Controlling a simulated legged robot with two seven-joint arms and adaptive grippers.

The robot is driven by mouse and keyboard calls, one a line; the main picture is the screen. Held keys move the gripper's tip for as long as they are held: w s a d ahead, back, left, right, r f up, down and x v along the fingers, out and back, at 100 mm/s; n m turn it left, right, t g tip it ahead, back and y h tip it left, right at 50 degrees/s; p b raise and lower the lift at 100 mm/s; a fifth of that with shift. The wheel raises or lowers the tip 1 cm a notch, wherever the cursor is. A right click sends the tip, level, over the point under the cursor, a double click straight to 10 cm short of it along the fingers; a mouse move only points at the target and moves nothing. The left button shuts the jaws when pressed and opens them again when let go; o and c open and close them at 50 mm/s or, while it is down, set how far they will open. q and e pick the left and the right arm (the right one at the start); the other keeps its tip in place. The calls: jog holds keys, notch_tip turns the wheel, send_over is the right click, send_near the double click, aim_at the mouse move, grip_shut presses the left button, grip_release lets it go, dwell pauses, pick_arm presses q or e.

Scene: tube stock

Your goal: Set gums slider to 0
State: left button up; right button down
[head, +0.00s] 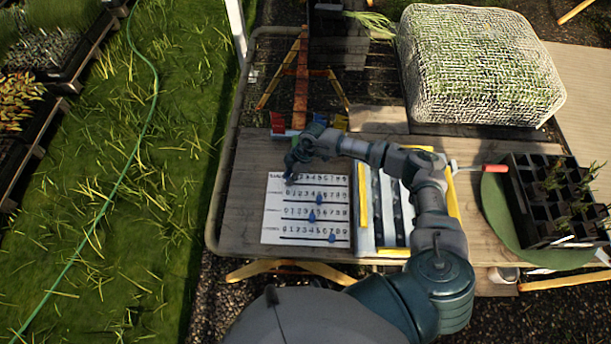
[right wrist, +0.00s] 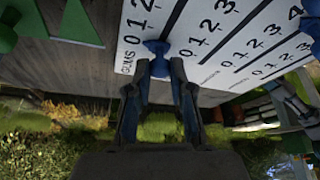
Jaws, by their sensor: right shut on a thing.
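The white slider board (head: 305,240) lies on the wooden table with several numbered rows. In the right wrist view, the row labelled GUMS has a blue slider knob (right wrist: 156,46) beside the 0, at the label end of its track. My right gripper (right wrist: 160,66) is shut on this knob, with a finger on either side. In the head view my right gripper (head: 291,171) is over the left end of the top row and hides that knob. The other rows have blue knobs (head: 319,199) farther right. My left gripper is not in view.
A yellow-edged tray (head: 363,210) stands right of the board, under my right arm. Farther right are a red-handled tool (head: 495,168), a green round mat (head: 492,210) and a black cell tray (head: 530,225). A netted bale (head: 480,65) sits behind. Bare table lies left of the board.

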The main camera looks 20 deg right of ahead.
jog(key=shift+w+a, duration=0.15)
jog(key=shift+w, duration=0.05)
jog(key=c, duration=1)
grip_release()
jog(key=shift+w+f, duration=0.1)
jog(key=shift+d+r, duration=0.2)
jog(key=shift+r, duration=0.1)
jog(key=v, duration=1.1)
jog(key=shift+d+r, duration=0.15)
